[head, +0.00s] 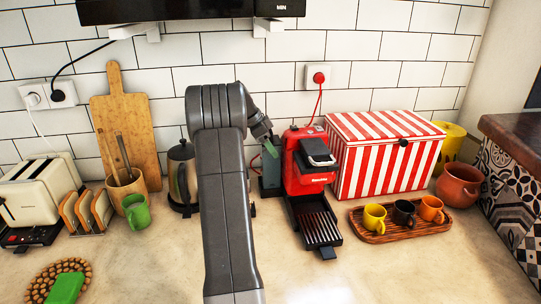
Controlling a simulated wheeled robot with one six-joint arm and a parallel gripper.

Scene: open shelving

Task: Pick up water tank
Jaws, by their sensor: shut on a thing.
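The water tank (271,168) is a dark grey-green container, upright against the left side of the red coffee machine (303,172). The fingertips are small and partly hidden here. I cannot tell whether the tank is lifted off the counter.
A red-and-white striped box (385,160) stands right of the machine. A tray of cups (385,234) and an orange pot (459,185) are further right. A kettle (183,175) stands left of my arm. The front counter is mostly clear.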

